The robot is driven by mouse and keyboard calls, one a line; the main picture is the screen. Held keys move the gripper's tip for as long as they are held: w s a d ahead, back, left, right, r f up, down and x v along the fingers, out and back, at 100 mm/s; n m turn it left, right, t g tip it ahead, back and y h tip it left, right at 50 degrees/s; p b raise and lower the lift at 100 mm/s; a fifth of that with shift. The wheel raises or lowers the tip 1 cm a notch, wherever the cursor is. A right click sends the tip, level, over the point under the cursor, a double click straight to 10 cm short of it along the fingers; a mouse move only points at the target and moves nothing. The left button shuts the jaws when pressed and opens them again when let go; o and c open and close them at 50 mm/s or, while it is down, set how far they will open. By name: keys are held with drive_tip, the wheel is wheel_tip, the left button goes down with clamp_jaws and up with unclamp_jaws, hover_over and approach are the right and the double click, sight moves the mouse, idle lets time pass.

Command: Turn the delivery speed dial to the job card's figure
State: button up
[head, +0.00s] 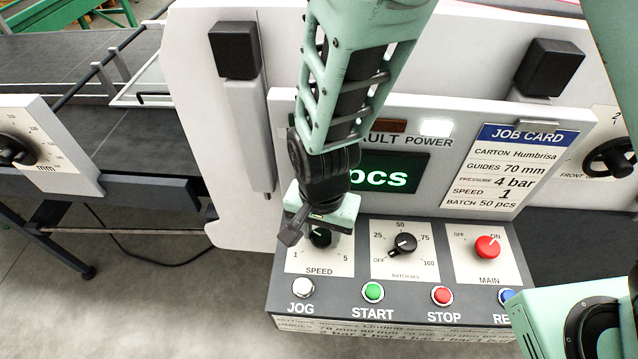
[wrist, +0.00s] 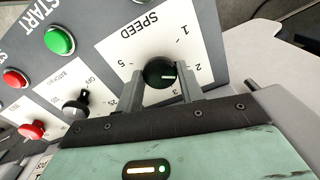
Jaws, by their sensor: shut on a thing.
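The delivery speed dial (head: 320,238) is a black round knob on a white plate marked SPEED, 1 to 5. In the head view my gripper (head: 310,232) hides much of it and its upper figures. In the wrist view the dial (wrist: 158,73) sits between the two fingers of my gripper (wrist: 161,80), which is shut on it. The plate appears upside down there, and the dial's white pointer line points right, towards the figure 2. The job card (head: 507,168) reads SPEED 1, with guides 70 mm, pressure 4 bar and batch 50 pcs.
Right of the dial are the batch knob (head: 402,244) and red main switch (head: 487,247). Below are the jog (head: 303,288), green start (head: 373,292) and red stop (head: 442,296) buttons. A green display (head: 390,176) stands behind, partly covered by my arm.

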sight(322, 236)
drive_tip(key=n, duration=0.5)
drive_tip(key=shift+n, duration=0.4)
drive_tip(key=n+b, duration=0.1)
drive_tip(key=n, duration=0.4)
drive_tip(key=shift+n, duration=0.4)
drive_tip(key=shift+w, duration=0.1)
drive_tip(key=o, duration=1)
drive_tip(key=shift+r, duration=0.1)
wheel_tip(322, 236, up, 17)
drive_tip(key=b, duration=0.3)
drive_tip(key=shift+r+b, duration=0.15)
drive_tip(key=shift+b, duration=0.2)
